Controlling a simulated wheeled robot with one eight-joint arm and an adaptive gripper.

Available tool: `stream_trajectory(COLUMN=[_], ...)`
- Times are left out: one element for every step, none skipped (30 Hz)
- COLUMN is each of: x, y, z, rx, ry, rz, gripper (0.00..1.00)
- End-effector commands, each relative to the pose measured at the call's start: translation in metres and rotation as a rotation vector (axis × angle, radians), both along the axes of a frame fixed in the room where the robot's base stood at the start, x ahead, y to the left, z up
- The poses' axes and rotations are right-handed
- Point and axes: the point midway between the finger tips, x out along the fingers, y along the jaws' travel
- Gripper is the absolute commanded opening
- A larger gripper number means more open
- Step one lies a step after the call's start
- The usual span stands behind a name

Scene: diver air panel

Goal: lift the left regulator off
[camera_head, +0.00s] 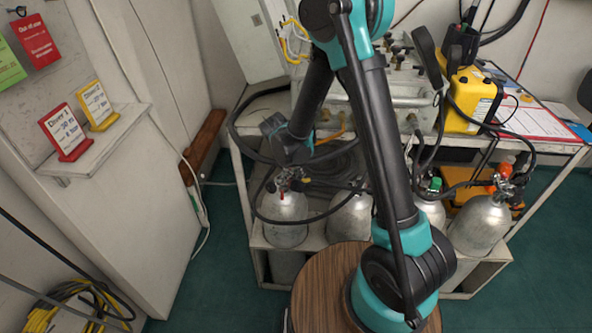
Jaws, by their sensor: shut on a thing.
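The left regulator (287,181), a small metal fitting with a red part and dark hoses, is at the top of the leftmost silver cylinder (285,219). My gripper (289,170) is directly above the cylinder's neck, pointing down, and is shut on the left regulator. The fingers are small and dark against the hoses, so their exact grip is hard to see. I cannot tell whether the regulator still touches the cylinder valve.
My arm hides part of the row. A black hose loops around the left cylinder. Above is a bench with a panel and yellow box (470,100).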

Motion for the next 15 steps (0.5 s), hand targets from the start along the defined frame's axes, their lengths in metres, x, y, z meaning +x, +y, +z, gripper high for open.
stream_trajectory(x=[0.0002,0.0005,0.0008,0.0011,0.0014,0.0018,0.0021,0.0023,0.0026,0.0029,0.0031,0.0034,0.0037,0.0039,0.0043], y=[0.0006,0.0010,0.0017,0.0021,0.0026,0.0033,0.0037,0.0042,0.0047,0.0051,0.0055,0.0060,0.0064,0.0069,0.0074], z=[0.0001,0.0002,0.0003,0.0003,0.0003,0.0004,0.0005,0.0004,0.0005,0.0006,0.0006,0.0006,0.0006,0.0007,0.0008], rx=[0.000,0.000,0.000,0.000,0.000,0.000,0.000,0.001,0.001,0.001,0.000,0.000,0.001,0.000,0.001], ry=[0.000,0.000,0.000,0.000,0.000,0.000,0.000,0.000,-0.001,-0.001,0.000,0.000,0.000,0.000,0.000], rz=[0.011,0.019,0.030,0.037,0.044,0.055,0.063,0.070,0.080,0.089,0.096,0.106,0.113,0.121,0.132], gripper=[0.00,0.00,0.00,0.00,0.00,0.00,0.00,0.00,0.00,0.00,0.00,0.00,0.00,0.00,0.00])
